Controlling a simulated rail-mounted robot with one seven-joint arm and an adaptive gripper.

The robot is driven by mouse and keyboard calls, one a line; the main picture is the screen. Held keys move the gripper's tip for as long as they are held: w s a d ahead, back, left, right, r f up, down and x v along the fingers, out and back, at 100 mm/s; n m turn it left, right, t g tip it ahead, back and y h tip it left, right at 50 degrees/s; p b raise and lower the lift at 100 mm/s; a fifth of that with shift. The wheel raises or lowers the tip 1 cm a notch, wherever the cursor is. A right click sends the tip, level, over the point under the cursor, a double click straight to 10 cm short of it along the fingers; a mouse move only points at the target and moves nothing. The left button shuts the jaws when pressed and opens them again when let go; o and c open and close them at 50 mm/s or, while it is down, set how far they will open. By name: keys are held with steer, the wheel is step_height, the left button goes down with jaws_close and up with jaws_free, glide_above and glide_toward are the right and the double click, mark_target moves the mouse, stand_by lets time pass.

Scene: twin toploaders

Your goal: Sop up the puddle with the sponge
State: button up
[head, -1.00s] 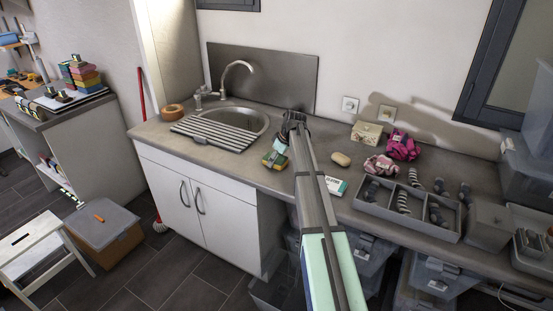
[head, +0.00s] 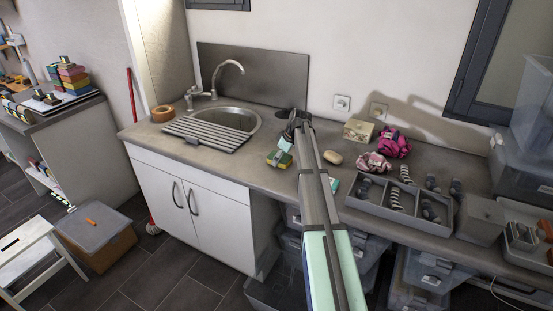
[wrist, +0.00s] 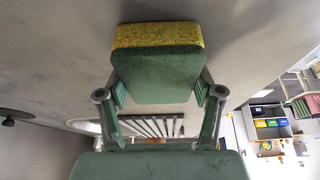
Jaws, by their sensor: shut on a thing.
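The sponge, with a yellow layer and a dark green layer, fills the upper middle of the wrist view (wrist: 155,65). My gripper (wrist: 158,92) is shut on it, one finger on each side. In the head view, the sponge (head: 279,158) shows small at the end of my arm, over the counter near its front edge, right of the sink. I cannot tell whether it touches the counter. I cannot make out a puddle in either view; the arm and sponge cover part of the counter.
The sink (head: 232,117) with a striped drying rack (head: 205,133) lies to the left. A bar of soap (head: 332,158), a small box (head: 359,130), pink cloths (head: 393,143) and a divided grey tray (head: 437,228) stand to the right. Counter between sink and soap is mostly clear.

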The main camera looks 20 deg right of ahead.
mark_target(269, 157)
steer(key=shift+w, duration=0.1)
steer(key=shift+w+a, duration=0.2)
steer(key=shift+w, duration=1)
steer(key=shift+w+a, duration=0.2)
steer(key=shift+w, duration=1)
steer(key=shift+s, duration=0.1)
steer(key=shift+s+a, duration=0.75)
steer(key=shift+a, duration=0.25)
steer(key=shift+s+a, duration=0.75)
steer(key=shift+a, duration=0.2)
steer(key=shift+d, duration=0.1)
steer(key=shift+s+d+b, duration=0.1)
steer(key=shift+s+d, duration=0.2)
steer(key=shift+d, duration=0.45)
steer(key=shift+s+d+b, duration=0.15)
steer(key=shift+s+d, duration=0.15)
steer(key=shift+d, duration=0.45)
steer(key=shift+s+d+b, duration=0.1)
steer(key=shift+s+d, duration=0.2)
steer(key=shift+d, duration=0.45)
